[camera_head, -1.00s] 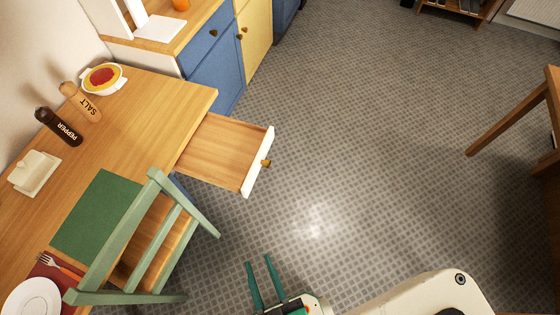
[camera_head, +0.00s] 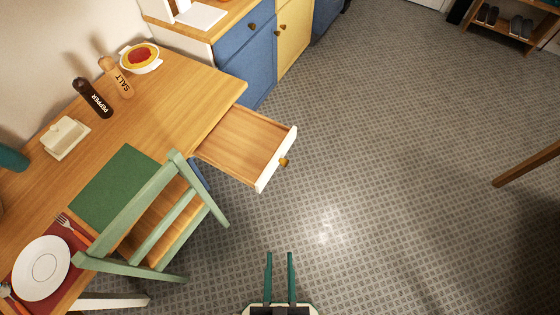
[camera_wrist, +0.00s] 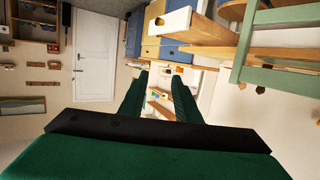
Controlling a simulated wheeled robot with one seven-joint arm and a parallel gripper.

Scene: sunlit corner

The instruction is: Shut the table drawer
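The table drawer (camera_head: 242,144) is pulled out from the wooden table (camera_head: 180,98) and looks empty. Its white front (camera_head: 276,160) carries a round brass-coloured knob (camera_head: 284,162). My gripper (camera_head: 281,256) is at the bottom middle of the head view, apart from the drawer and nearer to me. Its two green fingers stand parallel with a gap and nothing between them. In the wrist view the fingers (camera_wrist: 157,88) also show a gap. The wooden drawer (camera_wrist: 178,52) appears there at the upper right, beyond the fingers.
A green chair (camera_head: 160,217) stands at the table, just left of the drawer. Blue cabinets (camera_head: 246,57) are behind the drawer. Salt (camera_head: 116,78), pepper (camera_head: 93,98), a bowl and a plate (camera_head: 42,267) are on the table. The floor right of the drawer is clear.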

